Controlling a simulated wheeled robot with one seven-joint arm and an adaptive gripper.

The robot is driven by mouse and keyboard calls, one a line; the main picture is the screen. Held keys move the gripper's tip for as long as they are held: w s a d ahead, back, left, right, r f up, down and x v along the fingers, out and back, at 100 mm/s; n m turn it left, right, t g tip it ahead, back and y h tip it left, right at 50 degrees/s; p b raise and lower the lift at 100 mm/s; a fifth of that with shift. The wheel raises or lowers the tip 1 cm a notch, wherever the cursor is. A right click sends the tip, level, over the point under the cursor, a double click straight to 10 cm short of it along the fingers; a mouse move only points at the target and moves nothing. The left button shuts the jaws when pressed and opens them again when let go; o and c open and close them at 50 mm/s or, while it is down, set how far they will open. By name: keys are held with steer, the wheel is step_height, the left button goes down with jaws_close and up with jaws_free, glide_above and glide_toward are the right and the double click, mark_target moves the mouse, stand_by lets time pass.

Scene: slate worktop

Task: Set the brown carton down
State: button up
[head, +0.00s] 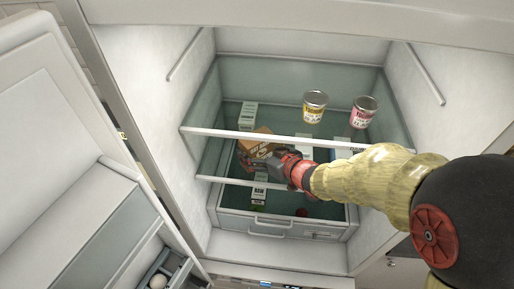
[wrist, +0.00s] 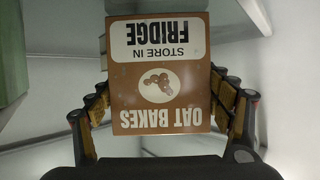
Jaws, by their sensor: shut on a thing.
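The brown carton (head: 256,141), labelled OAT BAKES, is inside the open fridge, left of the middle. My gripper (head: 258,157) reaches in from the right and is shut on it. In the wrist view the carton (wrist: 160,75) fills the middle, its print upside down, with the fingers of my gripper (wrist: 162,112) on its left and right sides. I cannot tell whether the carton's underside touches a shelf.
A green-and-white carton (head: 248,114) stands behind it. A yellow can (head: 315,107) and a pink can (head: 363,112) stand to the right. Shelf front edges (head: 225,133) cross the opening. Another carton (head: 259,189) is lower down, above a drawer (head: 271,226). The fridge door (head: 60,100) is open at left.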

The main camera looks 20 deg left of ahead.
steer(key=shift+f, duration=0.15)
steer(key=o, duration=1.4)
steer(key=shift+r, duration=0.2)
steer(key=p+v, duration=0.2)
steer(key=v, duration=1)
steer(key=shift+s+f, duration=0.1)
steer(key=shift+s, duration=0.05)
